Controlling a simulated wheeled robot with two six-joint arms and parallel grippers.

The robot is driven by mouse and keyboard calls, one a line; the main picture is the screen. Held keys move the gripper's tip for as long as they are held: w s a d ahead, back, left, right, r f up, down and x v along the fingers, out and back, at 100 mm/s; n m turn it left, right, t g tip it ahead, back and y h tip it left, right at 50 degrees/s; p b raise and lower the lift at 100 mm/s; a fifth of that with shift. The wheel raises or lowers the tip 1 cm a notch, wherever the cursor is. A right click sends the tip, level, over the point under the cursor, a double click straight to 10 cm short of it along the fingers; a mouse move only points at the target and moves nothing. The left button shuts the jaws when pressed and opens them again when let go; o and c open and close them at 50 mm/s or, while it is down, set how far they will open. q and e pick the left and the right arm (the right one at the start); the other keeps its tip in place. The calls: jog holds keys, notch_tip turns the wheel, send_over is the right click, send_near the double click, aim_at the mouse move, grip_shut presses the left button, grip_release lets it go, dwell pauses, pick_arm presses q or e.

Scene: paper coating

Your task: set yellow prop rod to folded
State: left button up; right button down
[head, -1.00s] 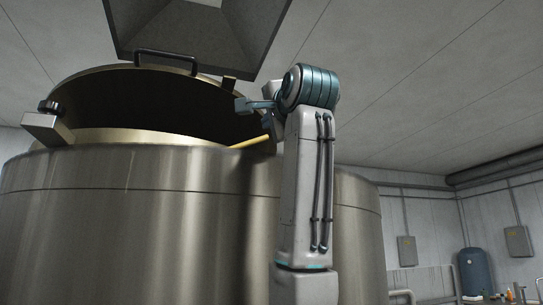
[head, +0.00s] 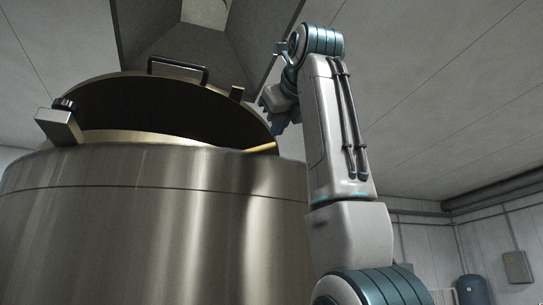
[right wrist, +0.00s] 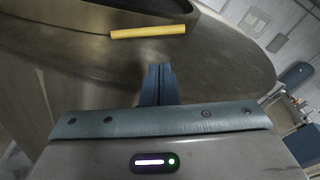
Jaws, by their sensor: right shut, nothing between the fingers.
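The yellow prop rod (head: 262,147) shows as a short slanted piece at the right end of the opening between the big steel vat (head: 140,215) and its raised lid (head: 150,108). My right gripper (head: 279,128) is just above and right of the rod, at the lid's right edge. In the right wrist view the yellow rod (right wrist: 148,31) lies across the upper middle, beyond my right gripper's shut fingers (right wrist: 158,72). The fingers are empty, with a visible gap to the rod. My left gripper is not in view.
The lid has a dark handle (head: 178,68) on top and a clamp block (head: 60,126) at the left. A grey hood (head: 205,45) hangs above. A blue tank (head: 473,290) stands far right.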

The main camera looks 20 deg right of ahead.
aim_at(269, 148)
dwell(0.3)
jog(key=w+p, duration=0.1)
jog(key=w, duration=0.2)
jog(key=w+p, duration=0.1)
jog(key=w, duration=0.1)
jog(key=w+f+p, duration=0.1)
jog(key=w, duration=0.2)
jog(key=shift+w+d, duration=0.2)
jog(key=shift+w, duration=0.15)
jog(key=shift+w+f+p, duration=0.15)
jog(key=shift+w+p, duration=0.3)
jog(key=shift+w, duration=0.15)
jog(key=shift+d, duration=0.1)
